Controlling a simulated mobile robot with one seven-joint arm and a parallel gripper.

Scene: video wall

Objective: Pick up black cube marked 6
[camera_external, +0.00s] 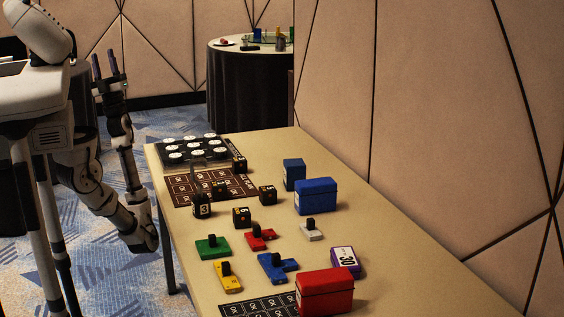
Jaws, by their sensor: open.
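Several black cubes with pale marks stand on the tan table (385,240). One cube (241,217) is nearest the front, one (201,207) is at the table's left edge, one (267,195) is to the right, one (219,190) is on a dark printed mat and one (239,164) is farther back. The marks are too small for me to say surely which cube reads 6. My gripper (104,56) is open and empty, fingers pointing up, left of the table and apart from all the cubes.
A black tray with white discs (190,147) lies at the far end. Blue boxes (317,197), a red box (325,291), a purple-edged box (345,261) and coloured pieces (212,247) are also on the table. The table's right front is clear.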

